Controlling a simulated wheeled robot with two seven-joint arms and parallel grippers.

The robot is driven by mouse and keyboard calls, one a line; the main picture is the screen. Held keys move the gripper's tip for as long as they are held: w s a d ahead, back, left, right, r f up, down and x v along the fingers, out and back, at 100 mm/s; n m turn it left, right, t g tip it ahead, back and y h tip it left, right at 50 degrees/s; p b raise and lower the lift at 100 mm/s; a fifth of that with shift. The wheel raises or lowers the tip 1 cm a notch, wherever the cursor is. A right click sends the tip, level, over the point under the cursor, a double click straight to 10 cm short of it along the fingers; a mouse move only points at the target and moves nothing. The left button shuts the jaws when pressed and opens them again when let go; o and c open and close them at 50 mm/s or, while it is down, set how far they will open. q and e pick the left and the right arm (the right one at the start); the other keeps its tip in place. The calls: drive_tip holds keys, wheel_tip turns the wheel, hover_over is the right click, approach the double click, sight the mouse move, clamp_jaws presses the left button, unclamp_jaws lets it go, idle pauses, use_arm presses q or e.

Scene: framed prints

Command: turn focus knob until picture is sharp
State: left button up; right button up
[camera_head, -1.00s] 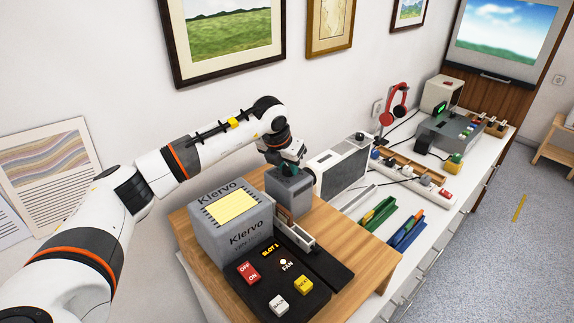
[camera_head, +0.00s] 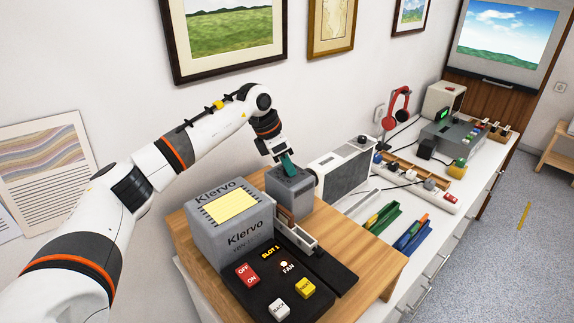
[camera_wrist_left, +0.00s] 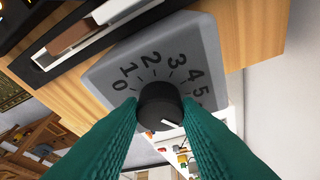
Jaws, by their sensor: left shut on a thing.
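The focus knob (camera_wrist_left: 160,102) is a dark round knob on a grey box face marked 0 to 5, seen in the left wrist view. A short white mark shows on its lower right. The teal fingers of my left gripper (camera_wrist_left: 160,118) are shut on it from both sides. In the head view my left gripper (camera_head: 288,163) is on top of the grey box (camera_head: 290,192), hiding the knob. The projected picture (camera_head: 508,32) on the far screen shows blue sky, white clouds and green hills with fairly clear edges. My right gripper is not in view.
The grey Klervo projector (camera_head: 228,222) stands on a wooden stand (camera_head: 350,240) beside the box. A black panel (camera_head: 270,285) with red, white and yellow buttons lies in front. A white speaker-like box (camera_head: 345,170) stands close right of the gripper. Framed prints (camera_head: 228,32) hang behind.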

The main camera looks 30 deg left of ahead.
use_arm(q)
drive_tip(key=shift+w+r+m, duration=0.1)
drive_tip(key=shift+m, duration=0.4)
drive_tip(key=o, duration=1)
drive_tip(key=shift+c, duration=0.2)
drive_tip(key=shift+a+r+b, duration=0.2)
drive_tip(key=shift+r+b, duration=0.1)
drive_tip(key=shift+r, duration=0.05)
drive_tip(key=b+v, duration=0.2)
drive_tip(key=v, duration=0.9)
drive_tip(key=shift+b, duration=0.3)
